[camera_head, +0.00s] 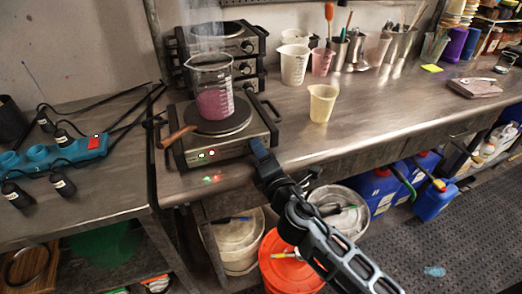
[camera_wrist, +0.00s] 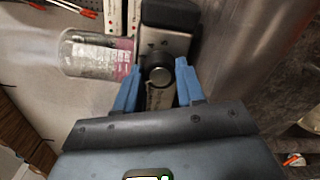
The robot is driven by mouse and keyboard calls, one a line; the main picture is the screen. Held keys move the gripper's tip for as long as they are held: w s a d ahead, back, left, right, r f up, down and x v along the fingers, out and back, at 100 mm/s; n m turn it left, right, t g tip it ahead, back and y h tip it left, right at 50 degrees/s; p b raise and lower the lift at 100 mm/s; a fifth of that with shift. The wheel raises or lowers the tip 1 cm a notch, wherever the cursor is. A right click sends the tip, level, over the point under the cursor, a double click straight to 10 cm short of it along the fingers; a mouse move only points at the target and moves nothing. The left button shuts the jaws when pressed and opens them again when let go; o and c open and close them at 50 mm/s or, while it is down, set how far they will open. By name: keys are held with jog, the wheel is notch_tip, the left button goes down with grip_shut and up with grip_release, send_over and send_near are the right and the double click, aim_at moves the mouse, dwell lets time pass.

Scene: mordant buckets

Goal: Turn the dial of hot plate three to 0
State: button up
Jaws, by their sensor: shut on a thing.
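A hot plate (camera_head: 235,146) with a silver body stands at the front left of the bench, with a lit front panel. A glass beaker (camera_head: 212,92) with pink contents stands on its round plate; it also shows sideways in the wrist view (camera_wrist: 88,54). My gripper (camera_head: 257,146) is at the right end of the hot plate's front. In the wrist view my blue fingers (camera_wrist: 160,70) are on either side of the dark round dial (camera_wrist: 160,77), shut on it. The dial's marks and setting cannot be read. In the head view my gripper hides the dial.
More hot plates (camera_head: 247,45) are stacked behind. A wooden-handled tool (camera_head: 178,136) lies at the hot plate's left edge. An orange bucket (camera_head: 287,265) is below.

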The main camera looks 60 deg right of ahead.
jog(key=n+p, duration=0.2)
jog(key=n, duration=0.4)
jog(key=shift+a+r, duration=0.1)
jog(key=n+p, duration=0.2)
jog(key=n, duration=0.3)
jog(key=shift+n, duration=0.4)
jog(key=o, duration=1)
jog(key=shift+o, duration=0.2)
jog(key=b+v, duration=0.1)
jog(key=v, duration=0.6)
jog(key=shift+s+a, duration=0.2)
jog(key=shift+s, duration=0.15)
